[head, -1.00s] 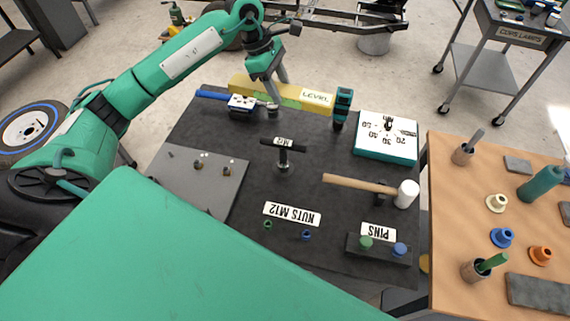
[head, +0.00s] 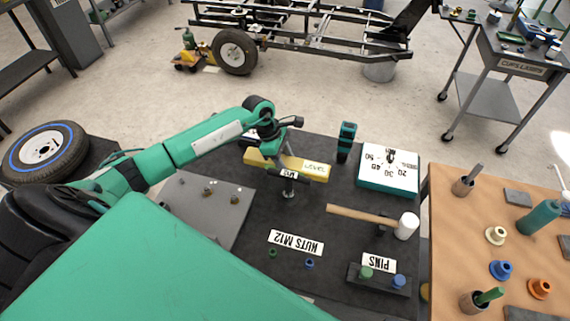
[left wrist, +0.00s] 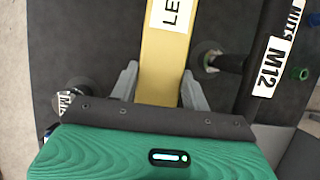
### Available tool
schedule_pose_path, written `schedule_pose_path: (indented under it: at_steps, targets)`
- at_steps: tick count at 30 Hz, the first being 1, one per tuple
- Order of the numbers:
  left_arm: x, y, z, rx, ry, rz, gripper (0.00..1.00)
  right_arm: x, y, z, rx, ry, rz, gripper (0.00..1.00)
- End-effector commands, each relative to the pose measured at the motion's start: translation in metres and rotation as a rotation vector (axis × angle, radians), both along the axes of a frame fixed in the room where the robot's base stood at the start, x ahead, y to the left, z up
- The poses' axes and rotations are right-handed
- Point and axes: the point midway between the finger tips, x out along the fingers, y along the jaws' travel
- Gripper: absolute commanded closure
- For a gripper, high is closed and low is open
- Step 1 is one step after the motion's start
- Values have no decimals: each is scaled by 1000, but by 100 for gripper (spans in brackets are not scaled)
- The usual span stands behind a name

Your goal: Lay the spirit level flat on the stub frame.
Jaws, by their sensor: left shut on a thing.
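The spirit level is a long yellow bar (head: 312,169) with a white LEVEL label, over the dark work table, just behind the T-handled M12 tool in the head view. My left gripper (head: 282,158) is shut on it. In the left wrist view the bar (left wrist: 161,75) runs between the two grey fingers (left wrist: 160,88), and its near end is hidden by the gripper body. I cannot tell how far above the table it is. A dark vehicle frame (head: 310,44) stands on the floor beyond the table; it may be the stub frame. My right gripper is not in view.
The M12 tool (head: 289,188) stands close to the level. A wooden bench (head: 450,235) is at right. Open floor lies behind the table.

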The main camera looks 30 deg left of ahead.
Motion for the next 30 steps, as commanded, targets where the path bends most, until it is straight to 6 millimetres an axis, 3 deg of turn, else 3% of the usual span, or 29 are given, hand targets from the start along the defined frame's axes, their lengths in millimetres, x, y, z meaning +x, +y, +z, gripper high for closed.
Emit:
schedule_pose_path:
  at_steps: [7,20,21,23,30]
  targets:
    - [0,0,-32,-1,1,1,85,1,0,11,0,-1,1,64]
    - [0,0,-40,0,0,0,85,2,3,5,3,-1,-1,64]
    - [0,0,-39,1,1,0,45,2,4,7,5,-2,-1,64]
    - [0,0,-39,1,2,1,34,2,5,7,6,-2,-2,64]
    - [0,0,-39,1,1,0,31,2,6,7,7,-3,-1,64]
